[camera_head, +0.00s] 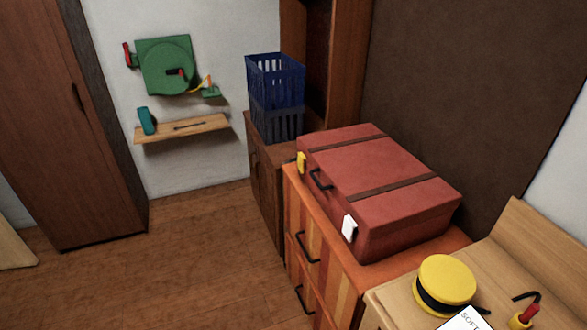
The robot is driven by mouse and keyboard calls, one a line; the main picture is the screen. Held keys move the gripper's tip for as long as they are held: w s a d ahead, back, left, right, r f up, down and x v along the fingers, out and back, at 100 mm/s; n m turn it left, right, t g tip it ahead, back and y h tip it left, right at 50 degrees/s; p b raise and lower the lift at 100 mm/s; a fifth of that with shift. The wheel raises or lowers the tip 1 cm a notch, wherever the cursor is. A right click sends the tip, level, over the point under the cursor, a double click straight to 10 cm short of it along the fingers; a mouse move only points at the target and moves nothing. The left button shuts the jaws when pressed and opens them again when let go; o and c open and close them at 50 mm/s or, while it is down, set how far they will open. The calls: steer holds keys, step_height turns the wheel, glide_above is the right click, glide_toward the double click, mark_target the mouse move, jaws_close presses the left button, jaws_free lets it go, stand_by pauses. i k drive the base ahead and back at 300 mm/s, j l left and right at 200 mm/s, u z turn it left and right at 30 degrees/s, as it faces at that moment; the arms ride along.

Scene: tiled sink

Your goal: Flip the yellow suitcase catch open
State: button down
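A closed red suitcase (378,176) with two dark straps lies flat on an orange-brown drawer cabinet. The yellow catch (301,162) is on its front side, near the far left corner. A white catch (349,228) is on the same side, near the closer corner. A black handle (320,180) sits between them. The yellow catch is too small to tell whether it is flipped open or shut. My gripper is not in view.
A yellow round object (447,283) and a red-and-yellow item (524,316) lie on a wooden surface at lower right. Blue crates (276,96) stand on a dark cabinet behind the suitcase. The wooden floor (195,255) left of the cabinets is clear.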

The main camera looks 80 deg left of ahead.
mark_target(301, 164)
steer(key=j+u, duration=0.1)
steer(key=u, duration=2.55)
steer(key=i+j, duration=1.2)
steer(key=j, duration=0.2)
steer(key=i+j, duration=0.6)
